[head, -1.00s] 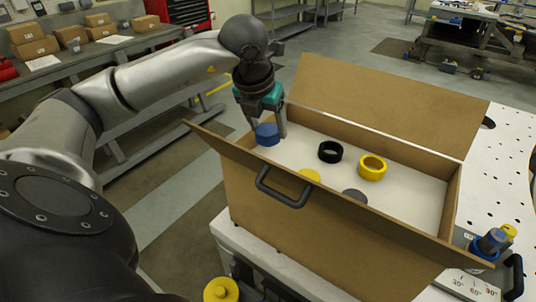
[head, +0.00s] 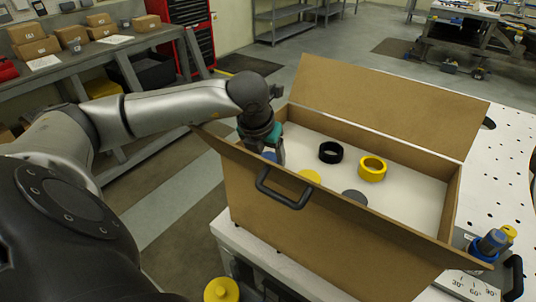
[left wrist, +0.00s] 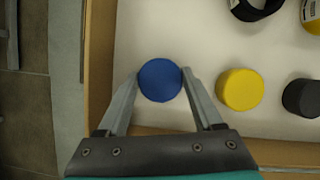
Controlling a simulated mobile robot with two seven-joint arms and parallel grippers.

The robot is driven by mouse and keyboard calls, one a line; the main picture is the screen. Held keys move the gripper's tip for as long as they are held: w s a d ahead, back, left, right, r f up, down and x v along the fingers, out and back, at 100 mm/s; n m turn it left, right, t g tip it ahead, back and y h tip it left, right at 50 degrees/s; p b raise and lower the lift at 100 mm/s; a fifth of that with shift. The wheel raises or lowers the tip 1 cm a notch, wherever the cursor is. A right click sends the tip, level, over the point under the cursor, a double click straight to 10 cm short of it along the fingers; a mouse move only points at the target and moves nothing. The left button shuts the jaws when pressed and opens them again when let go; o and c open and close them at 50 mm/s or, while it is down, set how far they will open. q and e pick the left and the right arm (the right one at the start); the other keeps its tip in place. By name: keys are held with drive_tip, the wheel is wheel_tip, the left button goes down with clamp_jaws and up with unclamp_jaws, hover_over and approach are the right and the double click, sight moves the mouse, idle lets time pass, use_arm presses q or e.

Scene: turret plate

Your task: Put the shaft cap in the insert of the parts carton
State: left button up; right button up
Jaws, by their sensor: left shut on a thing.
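The parts carton (head: 240,195) is an open brown box with raised flaps and a black handle on its near wall. Its white insert (head: 412,192) also shows in the left wrist view (left wrist: 135,35). My left gripper (head: 275,157) reaches down into the carton's left end. In the left wrist view its fingers (left wrist: 160,82) are shut on a blue round cap (left wrist: 160,81), which I take as the shaft cap. The head view shows only a bit of the cap (head: 269,156). Whether its underside touches the insert is hidden. My right gripper is not in view.
In the insert, a yellow round part (left wrist: 239,89) and a dark grey one (left wrist: 301,97) lie right of the blue cap. A black ring (head: 331,152) and a yellow ring (head: 372,169) sit farther back. The carton stands on a white perforated plate (head: 505,165).

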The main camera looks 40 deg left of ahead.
use_arm(q)
drive_tip(key=o, duration=1.3)
drive_tip(key=shift+r, duration=0.1)
drive_tip(key=shift+r, duration=0.25)
drive_tip(key=v, duration=1.1)
drive_tip(key=shift+s+r, duration=0.15)
drive_tip(key=shift+r, duration=0.1)
